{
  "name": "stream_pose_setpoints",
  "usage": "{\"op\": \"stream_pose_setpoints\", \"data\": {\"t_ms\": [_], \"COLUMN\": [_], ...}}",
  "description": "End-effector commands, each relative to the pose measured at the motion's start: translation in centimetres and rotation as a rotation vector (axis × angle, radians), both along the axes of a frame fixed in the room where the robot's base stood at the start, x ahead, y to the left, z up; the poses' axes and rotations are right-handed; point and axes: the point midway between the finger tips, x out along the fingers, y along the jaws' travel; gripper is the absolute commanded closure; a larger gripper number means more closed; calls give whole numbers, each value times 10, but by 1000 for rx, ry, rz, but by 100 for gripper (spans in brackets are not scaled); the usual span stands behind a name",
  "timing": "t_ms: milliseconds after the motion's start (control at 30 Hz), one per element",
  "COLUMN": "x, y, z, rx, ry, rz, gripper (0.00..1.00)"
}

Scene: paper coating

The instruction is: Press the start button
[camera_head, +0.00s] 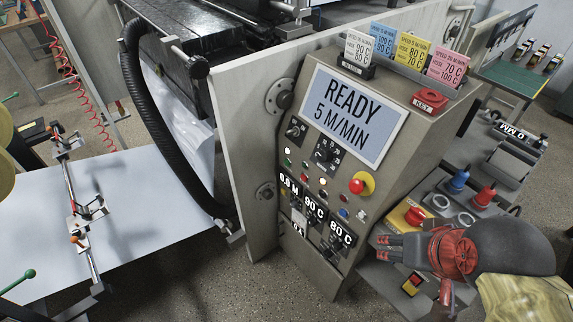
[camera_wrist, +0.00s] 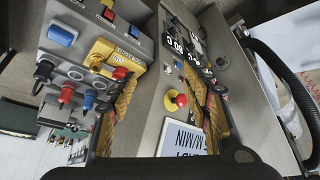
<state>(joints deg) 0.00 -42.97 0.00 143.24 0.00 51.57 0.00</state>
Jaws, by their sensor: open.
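The grey control panel (camera_head: 318,215) carries a screen (camera_head: 350,112) reading READY 5 M/MIN. Below it are small green (camera_head: 288,162), red (camera_head: 304,178) and blue (camera_head: 343,212) buttons or lamps. Their labels are too small to read, so I cannot tell which is the start button. A large red mushroom knob (camera_head: 357,186) on a yellow base sits at the panel's right; it also shows in the wrist view (camera_wrist: 181,100). My gripper (camera_head: 412,264) is open and empty, to the right of the panel. In the wrist view its striped fingers (camera_wrist: 163,88) stand wide apart, with the panel face beyond.
A side shelf holds a yellow box with a red knob (camera_head: 413,216) and blue (camera_head: 458,181) and red (camera_head: 484,197) plugs, close to my gripper. Coloured speed cards (camera_head: 408,50) stand atop the panel. A black hose (camera_head: 150,115) hangs at the left.

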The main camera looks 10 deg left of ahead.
Motion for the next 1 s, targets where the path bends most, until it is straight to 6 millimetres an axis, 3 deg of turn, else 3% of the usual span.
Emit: {"op": "stream_pose_setpoints", "data": {"t_ms": [333, 1000], "x": [0, 0], "y": [0, 0], "z": [0, 0], "rx": [0, 0], "ry": [0, 0], "rz": [0, 0], "gripper": [53, 91]}}
